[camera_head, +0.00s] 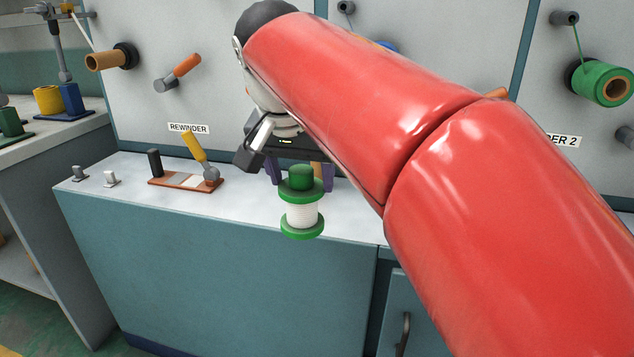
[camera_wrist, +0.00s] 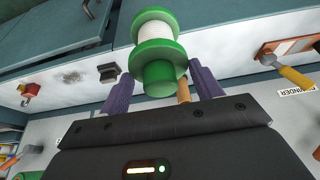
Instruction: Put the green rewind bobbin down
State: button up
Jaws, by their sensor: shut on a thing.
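The green rewind bobbin (camera_head: 302,214) has green flanges, a green top knob and a white wound core. My gripper (camera_head: 301,176) is shut on its top knob and holds it upright. In the head view the bobbin shows in front of the white counter's (camera_head: 240,212) front edge; I cannot tell its exact height over the counter. In the wrist view the bobbin (camera_wrist: 158,55) sits between the two purple fingers of my gripper (camera_wrist: 160,88). My red arm hides part of the counter and wall.
A brown board with a yellow-handled lever (camera_head: 194,150) stands on the counter to the left, with two small metal posts (camera_head: 111,179) further left. An orange spindle (camera_head: 107,60) and an orange-handled crank (camera_head: 180,72) project from the wall. A green roll (camera_head: 602,84) hangs at right.

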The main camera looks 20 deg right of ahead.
jog(key=w+d+p, duration=0.3)
jog(key=w+d, duration=0.8)
jog(key=w, duration=0.5)
notch_tip(320, 180, down, 7)
jog(key=b, duration=0.1)
jog(key=shift+w+f, duration=0.1)
jog(key=shift+f+b, duration=0.15)
jog(key=shift+b, duration=0.15)
jog(key=o, duration=1.5)
jog(key=shift+c, duration=0.2)
